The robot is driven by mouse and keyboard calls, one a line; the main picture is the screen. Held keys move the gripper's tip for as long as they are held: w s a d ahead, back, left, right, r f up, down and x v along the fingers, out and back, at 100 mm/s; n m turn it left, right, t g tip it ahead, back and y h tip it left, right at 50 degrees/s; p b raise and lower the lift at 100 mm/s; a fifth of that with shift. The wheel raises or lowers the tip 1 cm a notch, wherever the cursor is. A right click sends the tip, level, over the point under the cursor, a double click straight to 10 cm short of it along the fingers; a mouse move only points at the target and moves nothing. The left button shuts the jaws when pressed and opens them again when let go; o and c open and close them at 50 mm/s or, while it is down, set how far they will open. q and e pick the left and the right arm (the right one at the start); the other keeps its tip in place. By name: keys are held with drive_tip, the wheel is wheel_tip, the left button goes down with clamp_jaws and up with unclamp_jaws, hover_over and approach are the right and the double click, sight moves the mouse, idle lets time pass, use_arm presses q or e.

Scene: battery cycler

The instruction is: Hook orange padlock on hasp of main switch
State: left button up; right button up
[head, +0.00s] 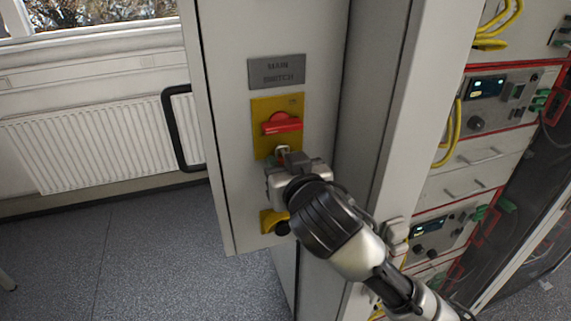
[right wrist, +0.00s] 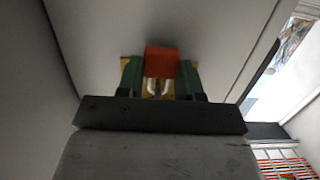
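The main switch is a red handle (head: 282,123) on a yellow plate (head: 263,142), on the grey cabinet face under a "MAIN SWITCH" label (head: 277,71). My right gripper (head: 284,158) is at the lower part of this plate, just below the red handle. In the right wrist view the orange padlock (right wrist: 161,62) sits between the green fingers, which touch or nearly touch its sides. Its pale shackle (right wrist: 156,88) shows on the handle side. The gripper hides most of the padlock and hasp in the head view. I cannot tell whether the shackle passes through the hasp. My left gripper is out of view.
A second yellow fitting (head: 270,221) is lower on the cabinet, partly behind my right arm. A black door handle (head: 178,132) stands out at the left. A rack of instruments (head: 487,100) with yellow cables is at the right.

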drive_tip(key=o, duration=0.5)
